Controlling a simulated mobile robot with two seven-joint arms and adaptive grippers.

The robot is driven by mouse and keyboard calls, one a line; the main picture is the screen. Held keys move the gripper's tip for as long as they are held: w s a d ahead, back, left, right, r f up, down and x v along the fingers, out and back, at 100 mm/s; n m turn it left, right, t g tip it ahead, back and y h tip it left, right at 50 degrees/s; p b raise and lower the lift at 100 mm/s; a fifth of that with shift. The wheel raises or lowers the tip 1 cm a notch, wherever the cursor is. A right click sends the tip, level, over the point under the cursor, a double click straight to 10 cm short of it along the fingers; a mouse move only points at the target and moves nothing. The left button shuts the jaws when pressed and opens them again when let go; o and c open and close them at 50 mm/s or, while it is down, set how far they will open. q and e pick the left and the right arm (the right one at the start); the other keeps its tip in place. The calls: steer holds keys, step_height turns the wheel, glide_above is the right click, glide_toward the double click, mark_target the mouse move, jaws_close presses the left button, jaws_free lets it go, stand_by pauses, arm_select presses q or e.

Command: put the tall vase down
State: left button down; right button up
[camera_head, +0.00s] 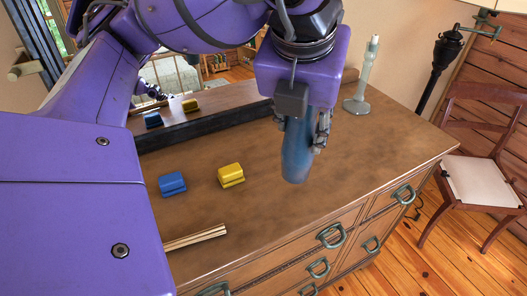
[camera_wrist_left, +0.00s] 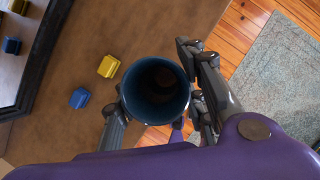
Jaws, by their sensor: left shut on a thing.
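The tall blue vase (camera_head: 296,152) is upright over the wooden dresser top (camera_head: 270,218), towards its right half. My left gripper (camera_head: 303,138) comes down from above and is shut on the vase, with its fingers on either side of the upper part. In the left wrist view I look down into the vase's round dark mouth (camera_wrist_left: 155,90), with the fingers of the left gripper (camera_wrist_left: 158,94) beside it. I cannot tell whether the vase's base touches the dresser top. My right gripper is not in view.
A blue block (camera_head: 172,184) and a yellow block (camera_head: 231,174) sit left of the vase. A pale candlestick (camera_head: 358,97) stands behind right. A dark-framed mirror (camera_head: 205,125) runs along the back. A wooden strip (camera_head: 195,238) lies near the front. The surface around the vase is bare.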

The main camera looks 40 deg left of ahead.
arm_select(q)
steer(key=w+a+f, duration=1)
steer(key=f, duration=0.3)
steer(key=shift+a, duration=0.25)
steer(key=shift+f, duration=0.25)
steer(key=c, duration=1.1)
jaws_free()
steer(key=shift+r, duration=0.15)
steer(key=v, duration=1.2)
